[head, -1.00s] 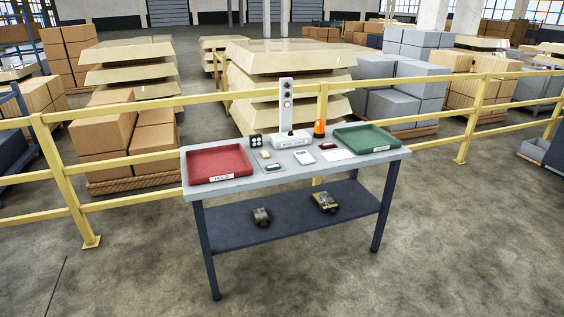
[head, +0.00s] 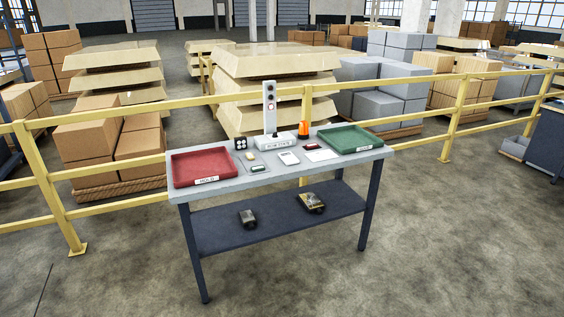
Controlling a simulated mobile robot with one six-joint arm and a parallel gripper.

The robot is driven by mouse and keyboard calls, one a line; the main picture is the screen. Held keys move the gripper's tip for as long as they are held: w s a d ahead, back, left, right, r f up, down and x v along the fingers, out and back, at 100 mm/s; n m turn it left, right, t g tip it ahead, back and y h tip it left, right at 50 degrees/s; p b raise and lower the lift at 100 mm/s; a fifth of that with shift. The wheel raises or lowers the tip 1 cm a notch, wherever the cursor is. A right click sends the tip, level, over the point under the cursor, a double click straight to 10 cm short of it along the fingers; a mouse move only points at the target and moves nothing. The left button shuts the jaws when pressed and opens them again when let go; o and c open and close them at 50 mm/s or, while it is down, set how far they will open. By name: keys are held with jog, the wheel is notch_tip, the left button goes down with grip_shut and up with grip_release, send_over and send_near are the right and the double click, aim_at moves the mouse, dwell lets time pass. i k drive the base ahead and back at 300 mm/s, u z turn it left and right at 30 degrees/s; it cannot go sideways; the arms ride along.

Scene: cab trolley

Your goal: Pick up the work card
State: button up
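A flat white sheet (head: 321,155), which may be the work card, lies on the grey table top (head: 225,187) just left of the green tray. A smaller thick white item (head: 289,158) lies to its left; its face is too small to read, so I cannot tell for certain which is the card. Nothing covers either one. My gripper is not in view.
A red tray (head: 201,167) is at the table's left and a green tray (head: 350,138) at its right. A signal post (head: 269,110) and orange beacon (head: 303,131) stand at the back edge. Yellow railing (head: 449,116) runs behind; floor in front is clear.

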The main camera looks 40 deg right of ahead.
aim_at(288, 157)
jog(key=z, duration=0.35)
jog(key=i, duration=1)
jog(key=u, duration=0.35)
